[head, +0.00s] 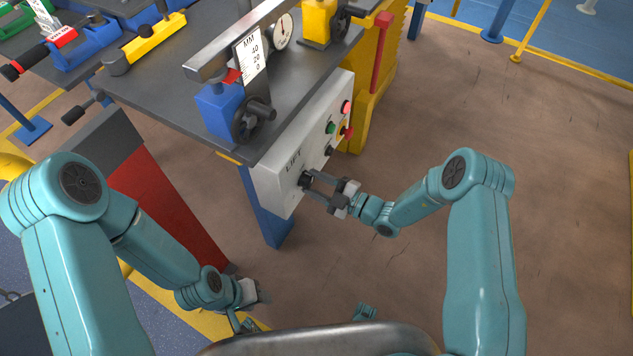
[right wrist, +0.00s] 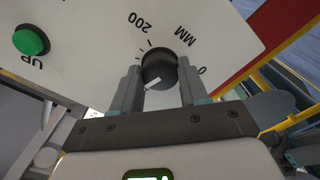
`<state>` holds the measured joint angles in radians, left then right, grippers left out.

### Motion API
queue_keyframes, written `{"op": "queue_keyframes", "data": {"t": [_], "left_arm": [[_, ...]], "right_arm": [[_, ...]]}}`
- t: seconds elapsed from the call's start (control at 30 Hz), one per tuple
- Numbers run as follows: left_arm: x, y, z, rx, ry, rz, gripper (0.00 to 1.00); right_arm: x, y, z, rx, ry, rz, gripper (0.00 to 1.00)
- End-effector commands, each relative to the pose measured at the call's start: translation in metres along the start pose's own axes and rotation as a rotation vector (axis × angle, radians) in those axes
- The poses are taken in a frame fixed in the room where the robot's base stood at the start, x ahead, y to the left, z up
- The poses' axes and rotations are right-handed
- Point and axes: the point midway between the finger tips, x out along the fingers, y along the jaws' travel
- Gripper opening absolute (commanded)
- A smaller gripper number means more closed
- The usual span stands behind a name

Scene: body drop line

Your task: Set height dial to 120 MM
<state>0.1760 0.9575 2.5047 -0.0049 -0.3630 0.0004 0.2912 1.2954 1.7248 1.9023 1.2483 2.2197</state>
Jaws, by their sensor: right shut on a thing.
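The height dial (head: 305,180) is a small black knob on the light grey LIFT panel (head: 268,183) at the table's side. In the right wrist view the dial (right wrist: 160,66) shows a white pointer mark on its near side. Printed 200, MM and 0 stand around it. My right gripper (head: 312,185) is shut on the dial, one finger on each side; both fingers also show in the right wrist view (right wrist: 158,80). The exact value at the pointer cannot be read. My left gripper (head: 256,292) hangs low at the left, apart from the panel; its jaws are unclear.
A green UP button (right wrist: 31,40) sits beside the dial. Red, green and black buttons (head: 346,107) are farther along the panel. A blue gauge stand (head: 215,110) with an MM scale (head: 250,58) and black handwheel stands on the table (head: 165,98). The floor at right is clear.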

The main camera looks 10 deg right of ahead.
Motion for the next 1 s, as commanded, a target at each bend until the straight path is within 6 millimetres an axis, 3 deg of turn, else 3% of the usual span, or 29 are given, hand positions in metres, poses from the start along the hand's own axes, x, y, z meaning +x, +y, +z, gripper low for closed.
{"op": "queue_keyframes", "data": {"t": [0.3, 0.83, 0.87, 0.9, 1.0], "left_arm": [[-0.0014, 0.0005, 0.0001, 0.0, 0.0, 0.0, 0.43], [-0.0015, 0.0005, 0.0001, 0.0, 0.0, 0.0, 0.43], [-0.0015, 0.0005, 0.0001, 0.0, 0.0, 0.0, 0.43], [-0.0015, 0.0005, 0.0001, 0.0, 0.0, 0.0, 0.43], [-0.0014, 0.0005, 0.0, 0.0, 0.0, 0.0, 0.43]], "right_arm": [[-0.0007, -0.001, 0.0004, 0.11, -0.002, -0.001, 0.13], [-0.0006, -0.0012, 0.0005, 0.129, -0.002, -0.001, 0.13], [-0.0006, -0.0012, 0.0004, 0.129, -0.002, -0.001, 0.53], [-0.0006, -0.0011, 0.0004, 0.128, -0.001, -0.001, 0.66], [-0.0004, -0.0009, 0.0003, 0.128, -0.001, -0.001, 0.69]]}}
